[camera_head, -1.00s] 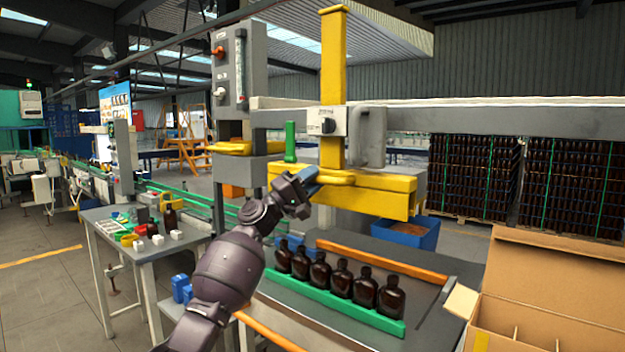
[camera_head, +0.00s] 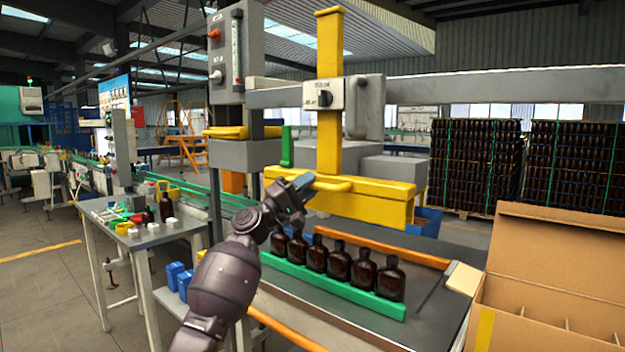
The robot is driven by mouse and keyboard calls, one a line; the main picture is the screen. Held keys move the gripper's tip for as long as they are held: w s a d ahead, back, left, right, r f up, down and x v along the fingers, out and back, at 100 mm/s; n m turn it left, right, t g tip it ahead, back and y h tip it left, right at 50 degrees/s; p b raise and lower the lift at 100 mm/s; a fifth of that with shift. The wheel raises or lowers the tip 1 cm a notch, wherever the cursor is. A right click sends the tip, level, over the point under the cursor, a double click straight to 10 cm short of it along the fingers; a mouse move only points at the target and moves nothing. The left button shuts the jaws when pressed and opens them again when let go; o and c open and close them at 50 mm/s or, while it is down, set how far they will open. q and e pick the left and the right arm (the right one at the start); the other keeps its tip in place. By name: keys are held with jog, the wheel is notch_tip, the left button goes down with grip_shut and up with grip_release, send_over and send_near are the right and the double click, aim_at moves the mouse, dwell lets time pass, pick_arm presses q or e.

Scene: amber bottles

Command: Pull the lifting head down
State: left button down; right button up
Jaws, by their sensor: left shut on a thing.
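The yellow lifting head (camera_head: 365,202) hangs from a yellow vertical post (camera_head: 330,90) on a grey crossbeam. It hangs above and behind a row of amber bottles (camera_head: 340,262), apart from them. My left gripper (camera_head: 306,186) is shut on the yellow handle (camera_head: 334,186) at the head's front left. The fingertips are partly hidden by the gripper's own body. My right gripper is not in view.
A green rail (camera_head: 330,290) runs in front of the bottles and an orange rail (camera_head: 400,250) behind them. An open cardboard box (camera_head: 555,270) stands at the right. A side table (camera_head: 140,240) with small parts stands at the left.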

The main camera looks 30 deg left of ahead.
pick_arm(q)
jog(key=f+b, duration=0.1)
jog(key=f, duration=0.2)
jog(key=f+b, duration=0.2)
jog(key=f, duration=0.1)
jog(key=shift+w+f, duration=0.2)
jog(key=shift+f, duration=0.2)
notch_tip(320, 180, down, 3)
jog(key=shift+b, duration=0.9)
jog(key=shift+s+f+b, duration=0.15)
jog(key=shift+f+b, duration=0.15)
jog(key=shift+f, duration=0.05)
jog(key=c, duration=1)
grip_release()
jog(key=shift+a, duration=0.1)
jog(key=v, duration=1)
jog(key=shift+s+a+f+b, duration=0.15)
jog(key=shift+s+b, duration=0.2)
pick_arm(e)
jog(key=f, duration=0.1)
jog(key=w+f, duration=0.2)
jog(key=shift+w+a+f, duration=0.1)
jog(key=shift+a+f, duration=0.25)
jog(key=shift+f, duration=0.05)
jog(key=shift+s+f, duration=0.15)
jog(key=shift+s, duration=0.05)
